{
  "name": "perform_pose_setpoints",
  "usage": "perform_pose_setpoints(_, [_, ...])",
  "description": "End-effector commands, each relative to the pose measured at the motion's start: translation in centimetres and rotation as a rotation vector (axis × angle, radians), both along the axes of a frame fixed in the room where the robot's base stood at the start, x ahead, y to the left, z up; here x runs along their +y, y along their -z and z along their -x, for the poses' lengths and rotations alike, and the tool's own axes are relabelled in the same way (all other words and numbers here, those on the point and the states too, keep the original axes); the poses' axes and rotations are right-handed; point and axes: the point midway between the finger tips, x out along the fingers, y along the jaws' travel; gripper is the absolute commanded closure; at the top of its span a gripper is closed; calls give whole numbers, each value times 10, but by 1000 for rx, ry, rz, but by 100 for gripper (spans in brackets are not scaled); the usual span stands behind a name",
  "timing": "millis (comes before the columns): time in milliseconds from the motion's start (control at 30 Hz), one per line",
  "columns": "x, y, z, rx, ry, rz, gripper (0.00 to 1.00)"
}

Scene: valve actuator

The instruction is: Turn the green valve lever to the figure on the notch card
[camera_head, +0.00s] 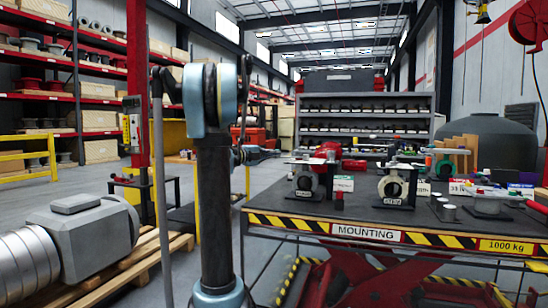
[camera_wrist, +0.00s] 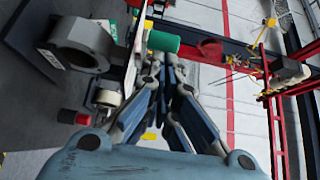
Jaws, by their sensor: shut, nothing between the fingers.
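My gripper (camera_head: 276,153) is at the left end of the mounting table, level with the tops of the valves, pointing right. In the wrist view its fingers (camera_wrist: 168,60) are closed together and empty. A green cylinder (camera_wrist: 163,41) shows just past the fingertips; I cannot tell whether it touches them or whether it is the lever's grip. In the head view a valve (camera_head: 305,182) with a light top plate stands near the gripper, and a second valve (camera_head: 392,186) stands to its right.
The black table (camera_head: 268,206) has a hazard-striped front edge. A red-topped cylinder (camera_head: 339,200) and small grey cylinders (camera_head: 449,212) stand near the front. A large grey actuator (camera_head: 85,235) lies on a pallet at left. More valves and parts crowd the table's right side.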

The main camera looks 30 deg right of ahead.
Motion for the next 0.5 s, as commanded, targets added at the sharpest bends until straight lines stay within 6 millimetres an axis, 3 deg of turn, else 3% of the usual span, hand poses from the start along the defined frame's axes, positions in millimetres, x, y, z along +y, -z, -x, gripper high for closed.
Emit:
perform_pose_setpoints(167, [20, 1, 15, 1, 0, 0, 100])
perform_pose_setpoints(500, [75, 1, 16, 1, 3, 0, 100])
